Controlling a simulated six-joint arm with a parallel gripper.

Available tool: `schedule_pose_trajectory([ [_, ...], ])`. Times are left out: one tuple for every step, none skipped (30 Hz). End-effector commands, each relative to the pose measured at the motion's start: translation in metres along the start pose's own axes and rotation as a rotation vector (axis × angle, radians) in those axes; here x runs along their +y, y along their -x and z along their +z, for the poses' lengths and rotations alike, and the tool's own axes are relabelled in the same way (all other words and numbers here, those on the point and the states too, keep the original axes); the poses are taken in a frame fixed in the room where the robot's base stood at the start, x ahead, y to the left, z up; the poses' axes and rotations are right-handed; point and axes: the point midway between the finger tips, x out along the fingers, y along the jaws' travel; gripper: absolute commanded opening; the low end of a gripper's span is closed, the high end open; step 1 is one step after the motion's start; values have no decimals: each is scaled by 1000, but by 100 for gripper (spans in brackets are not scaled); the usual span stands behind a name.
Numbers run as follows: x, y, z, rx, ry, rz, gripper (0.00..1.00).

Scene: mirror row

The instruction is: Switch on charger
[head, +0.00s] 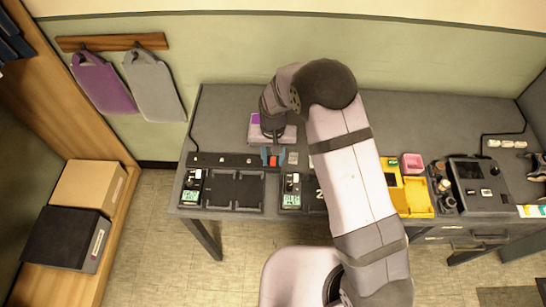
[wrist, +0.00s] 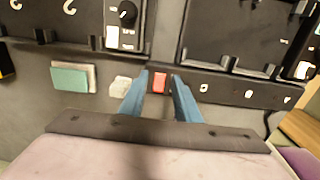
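Two black chargers stand on the grey bench: the left charger (head: 235,190) has a lit green display, and the second charger (head: 291,190), partly hidden by my arm, also shows a lit display. A black strip (head: 225,159) runs along their back edge. A red switch (head: 273,161) is on it, and it also shows in the wrist view (wrist: 160,82). My gripper (head: 272,154) is above the strip. In the wrist view its blue fingertips (wrist: 160,80) are apart, one each side of the red switch, with nothing held. Whether they touch the strip I cannot tell.
A yellow device (head: 415,196), a pink box (head: 412,163) and a black console (head: 480,185) stand on the right of the bench. A small pale block (head: 292,158) lies close to my gripper. The bench's back left is mostly clear.

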Motion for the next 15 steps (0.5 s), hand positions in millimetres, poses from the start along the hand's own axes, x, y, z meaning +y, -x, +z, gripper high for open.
schedule_pose_trajectory([
  [0, 0, 0, 0, 0, 0, 16],
  [0, 0, 0, 0, 0, 0, 9],
  [0, 0, 0, 0, 0, 0, 0],
  [0, 0, 0, 0, 0, 0, 0],
  [0, 0, 0, 0, 0, 0, 0],
  [0, 0, 0, 0, 0, 0, 0],
  [0, 0, 0, 0, 0, 0, 0],
  [0, 0, 0, -2, 0, 0, 0],
  [0, 0, -1, -6, -1, 0, 0],
  [0, 0, -1, -13, -2, 1, 0],
  [0, 0, -1, -21, -2, 1, 0],
  [0, -1, -2, -34, -3, 1, 0],
  [0, -1, -3, -44, -3, 2, 0],
  [1, 0, -3, -55, -3, 2, 0],
  [1, 0, -4, -67, -3, 2, 0],
])
